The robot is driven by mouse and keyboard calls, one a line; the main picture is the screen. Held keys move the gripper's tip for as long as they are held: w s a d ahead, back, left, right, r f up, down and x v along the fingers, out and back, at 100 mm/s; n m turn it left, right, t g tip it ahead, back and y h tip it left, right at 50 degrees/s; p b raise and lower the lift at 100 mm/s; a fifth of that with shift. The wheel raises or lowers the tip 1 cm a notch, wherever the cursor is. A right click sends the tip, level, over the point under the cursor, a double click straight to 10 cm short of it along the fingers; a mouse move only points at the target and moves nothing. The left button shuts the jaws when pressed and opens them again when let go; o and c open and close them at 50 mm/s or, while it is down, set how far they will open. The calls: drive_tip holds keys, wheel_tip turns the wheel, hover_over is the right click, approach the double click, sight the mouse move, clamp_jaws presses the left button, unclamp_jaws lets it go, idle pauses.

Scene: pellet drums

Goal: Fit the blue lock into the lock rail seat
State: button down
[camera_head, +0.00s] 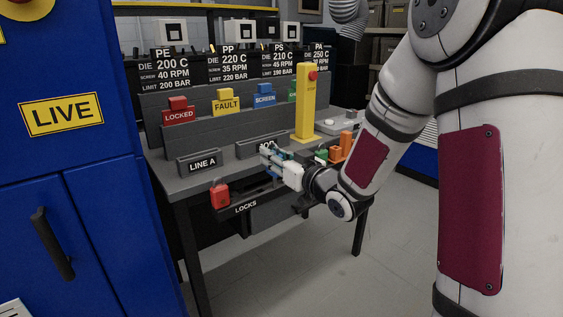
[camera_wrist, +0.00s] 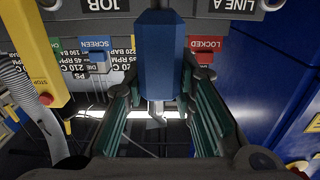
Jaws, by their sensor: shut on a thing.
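My gripper (camera_head: 268,154) is in front of the bench's front edge, right of the LINE A plate. In the wrist view my gripper (camera_wrist: 161,82) is shut on the blue lock (camera_wrist: 160,45), whose body sits between the two fingers. In the head view the fingers hide most or all of the blue lock. The lock rail (camera_head: 246,207), marked LOCKS, runs below the bench edge. A red lock (camera_head: 220,195) hangs at its left end. The blue lock's seat is hidden behind my gripper and arm.
The bench carries a LINE A plate (camera_head: 203,163), a yellow post with a red button (camera_head: 306,100), orange blocks (camera_head: 341,146) and coloured LOCKED, FAULT and SCREEN tags behind. A blue LIVE cabinet (camera_head: 75,190) stands at left. The floor in front is clear.

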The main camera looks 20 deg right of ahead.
drive_tip(key=w+a+f+b, duration=0.2)
drive_tip(key=w+f+b, duration=0.1)
drive_tip(key=w, duration=0.4)
drive_tip(key=shift+a+b, duration=0.15)
drive_tip(key=shift+b, duration=0.6)
drive_tip(key=shift+f+b, duration=0.2)
drive_tip(key=shift+b, duration=0.3)
idle(1.0)
drive_tip(key=shift+f+b, duration=2.2)
drive_tip(key=shift+f, duration=0.2)
drive_tip(key=c, duration=1.2)
unclamp_jaws()
drive_tip(key=shift+c, duration=0.2)
drive_tip(key=shift+s, duration=0.1)
drive_tip(key=v, duration=1.2)
